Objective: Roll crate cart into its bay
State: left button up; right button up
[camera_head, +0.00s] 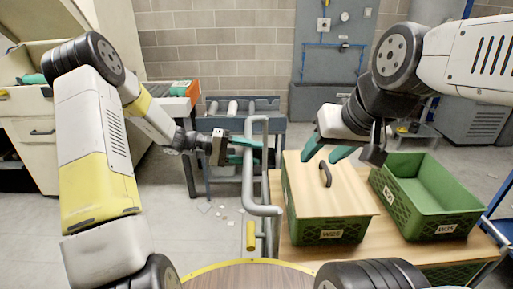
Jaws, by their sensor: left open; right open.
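The cart's wooden deck (415,257) carries two green crates at the right. The nearer crate (331,231), labelled W26, has a flat wooden lid (315,188) with a black handle. The other crate (437,207), labelled W35, is open and looks empty. A grey tubular handle (262,196) rises at the deck's left end. My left gripper (250,150) is open, its teal fingers at the handle's upright tube; I cannot tell whether they touch it. My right gripper (327,153) is open and empty above the lidded crate. I cannot make out the bay or the cart's wheels.
A roller conveyor (238,105) on a blue frame stands behind the handle. A beige cabinet (30,125) is at the left, a grey panel (333,55) on the back wall. A blue frame (500,210) edges the right. Grey floor (170,225) is mostly clear at left, with small scraps.

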pick_arm(q)
jog(key=shift+d+f, duration=0.2)
jog(key=shift+d, duration=0.8)
grip_shut()
dwell(0.7)
